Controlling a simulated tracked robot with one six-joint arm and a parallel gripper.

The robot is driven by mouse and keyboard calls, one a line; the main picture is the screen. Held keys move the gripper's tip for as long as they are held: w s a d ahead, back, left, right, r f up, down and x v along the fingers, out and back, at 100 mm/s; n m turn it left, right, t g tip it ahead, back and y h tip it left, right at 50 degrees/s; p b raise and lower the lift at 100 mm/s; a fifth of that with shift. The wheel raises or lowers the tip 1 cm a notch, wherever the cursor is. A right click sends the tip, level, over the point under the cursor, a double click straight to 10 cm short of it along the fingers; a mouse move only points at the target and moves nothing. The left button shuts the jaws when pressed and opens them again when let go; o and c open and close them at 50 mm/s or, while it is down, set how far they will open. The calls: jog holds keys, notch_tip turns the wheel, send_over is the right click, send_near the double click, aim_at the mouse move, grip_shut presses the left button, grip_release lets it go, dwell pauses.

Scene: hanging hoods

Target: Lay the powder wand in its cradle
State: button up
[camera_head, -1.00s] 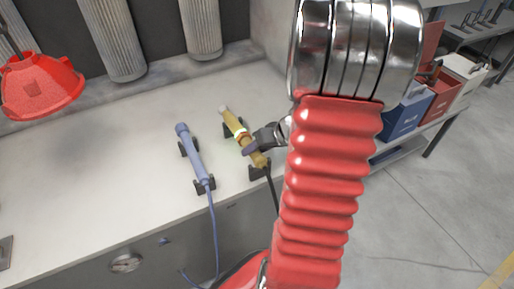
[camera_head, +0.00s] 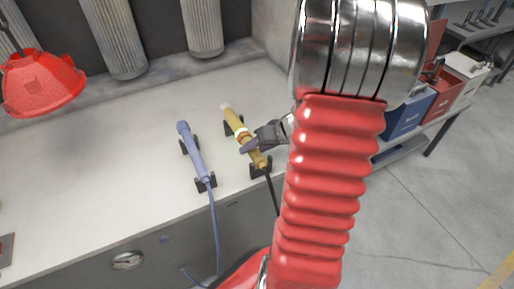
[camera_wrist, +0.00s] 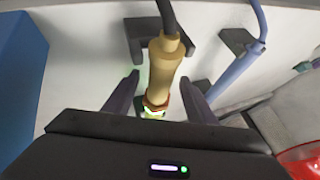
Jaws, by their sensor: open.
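A yellow wand (camera_head: 240,128) with a pale tip and a dark cable lies along two dark cradle brackets (camera_head: 260,168) on the bench. In the wrist view the yellow wand (camera_wrist: 165,68) rests at the bracket (camera_wrist: 142,38), with a glowing band partly hidden by my gripper body. My gripper (camera_head: 258,142) is at the wand's middle. In the wrist view my gripper's fingers (camera_wrist: 158,98) are apart, one on each side of the wand, with gaps showing. A blue wand (camera_head: 193,150) lies in a second pair of dark brackets to the left.
A red hood (camera_head: 42,85) hangs at the left over the bench (camera_head: 90,165). Pleated filter cylinders (camera_head: 115,40) stand along the back. Blue and red bins (camera_head: 408,112) sit at the right. The bench left of the blue wand is mostly clear.

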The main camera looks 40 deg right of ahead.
jog(key=v, duration=1.3)
jog(key=shift+s, duration=0.2)
jog(key=shift+r, duration=0.1)
dwell(0.5)
jog(key=s+a+r+n+h, duration=0.1)
jog(key=a+r, duration=0.3)
jog(key=a, duration=1)
jog(key=s+a+r+n+g+h, duration=0.1)
jog(key=a+r+n, duration=0.2)
jog(key=a, duration=1.2)
jog(key=shift+r, duration=1.1)
jog(key=shift+c, duration=0.4)
